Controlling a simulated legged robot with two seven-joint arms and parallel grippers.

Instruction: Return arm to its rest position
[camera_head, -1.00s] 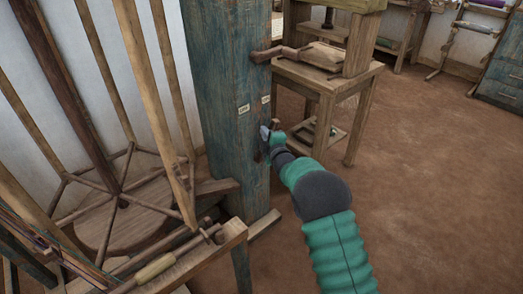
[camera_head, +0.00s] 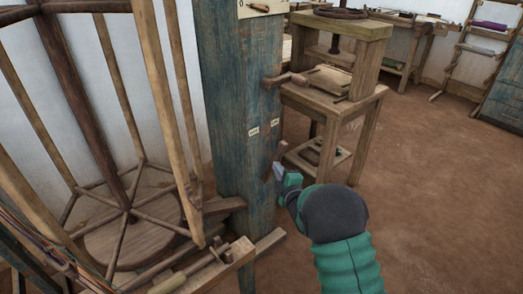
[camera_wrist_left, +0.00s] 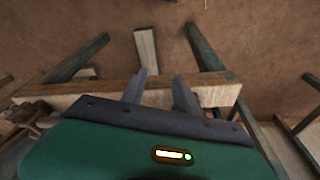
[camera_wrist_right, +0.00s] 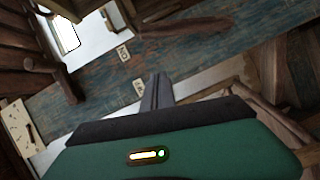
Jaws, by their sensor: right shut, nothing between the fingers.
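My right gripper (camera_head: 278,172) is shut and empty in the head view, in front of the right edge of a blue wooden post (camera_head: 235,95). It sits just below a small wooden lever (camera_head: 279,152) on that post; I cannot tell whether they touch. In the right wrist view its two fingers (camera_wrist_right: 158,88) are together, with the blue post (camera_wrist_right: 190,60) beyond them. My left gripper is outside the head view. In the left wrist view its fingers (camera_wrist_left: 163,88) stand apart with nothing between them, over a wooden beam (camera_wrist_left: 215,93).
A second wooden lever (camera_head: 287,79) sticks out higher on the post. Two small labels (camera_head: 253,132) are on it. A spoked wooden reel (camera_head: 125,205) stands left. A wooden stand (camera_head: 340,95) is behind. Brown floor (camera_head: 440,190) is open at right.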

